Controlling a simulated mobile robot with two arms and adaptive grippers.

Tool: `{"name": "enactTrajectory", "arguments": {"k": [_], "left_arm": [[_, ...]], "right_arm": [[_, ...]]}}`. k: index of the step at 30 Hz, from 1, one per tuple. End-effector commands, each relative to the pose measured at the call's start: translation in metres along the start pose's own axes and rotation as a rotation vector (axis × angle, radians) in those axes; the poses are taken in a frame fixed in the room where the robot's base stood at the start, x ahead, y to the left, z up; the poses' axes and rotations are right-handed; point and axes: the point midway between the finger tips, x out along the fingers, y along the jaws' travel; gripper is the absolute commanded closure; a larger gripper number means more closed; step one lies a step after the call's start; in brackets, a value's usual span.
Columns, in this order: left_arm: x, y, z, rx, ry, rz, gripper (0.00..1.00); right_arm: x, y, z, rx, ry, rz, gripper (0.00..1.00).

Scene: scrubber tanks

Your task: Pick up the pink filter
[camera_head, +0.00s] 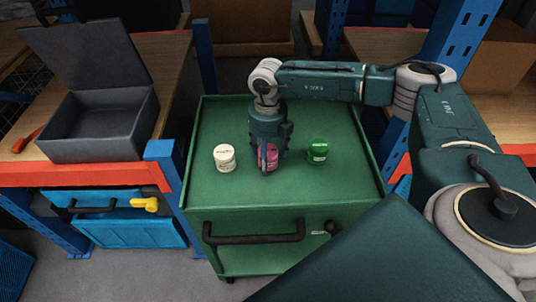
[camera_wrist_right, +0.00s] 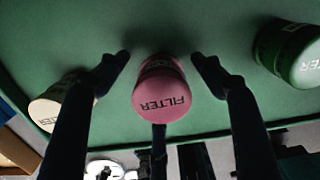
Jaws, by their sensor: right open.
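The pink filter (camera_head: 272,156) stands on the green cart top (camera_head: 238,122), between a white filter (camera_head: 225,158) and a green filter (camera_head: 317,151). In the right wrist view the pink filter (camera_wrist_right: 164,92) shows its "FILTER" label and sits between the open fingers of my right gripper (camera_wrist_right: 162,75). In the head view my right gripper (camera_head: 268,160) points down over the pink filter and partly hides it. The white filter (camera_wrist_right: 58,100) and green filter (camera_wrist_right: 290,52) lie outside the fingers. My left gripper is not in view.
An open grey box (camera_head: 100,125) stands on the wooden shelf at left. A blue bin (camera_head: 125,220) with a yellow part on it is below. Blue rack posts (camera_head: 203,55) stand close behind the cart. The cart top around the filters is clear.

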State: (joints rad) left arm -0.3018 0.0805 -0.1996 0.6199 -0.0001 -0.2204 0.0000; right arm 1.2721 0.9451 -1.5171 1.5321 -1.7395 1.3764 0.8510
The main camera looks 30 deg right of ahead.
Motion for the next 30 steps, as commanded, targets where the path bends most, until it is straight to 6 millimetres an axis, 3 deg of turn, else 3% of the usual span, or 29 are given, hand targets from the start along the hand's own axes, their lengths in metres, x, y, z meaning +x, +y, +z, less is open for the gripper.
{"name": "enactTrajectory", "arguments": {"k": [6, 13, 24, 30], "left_arm": [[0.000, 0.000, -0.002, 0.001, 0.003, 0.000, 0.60], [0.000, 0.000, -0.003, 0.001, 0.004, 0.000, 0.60], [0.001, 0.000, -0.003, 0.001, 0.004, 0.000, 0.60], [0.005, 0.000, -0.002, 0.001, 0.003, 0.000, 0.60]], "right_arm": [[0.001, 0.000, 0.000, -0.001, -0.001, 0.000, 0.33], [0.001, 0.000, 0.000, -0.001, -0.001, 0.000, 0.79], [-0.002, 0.000, 0.001, -0.001, -0.001, 0.001, 0.80], [-0.020, 0.001, 0.002, -0.001, -0.004, 0.001, 0.80]]}}
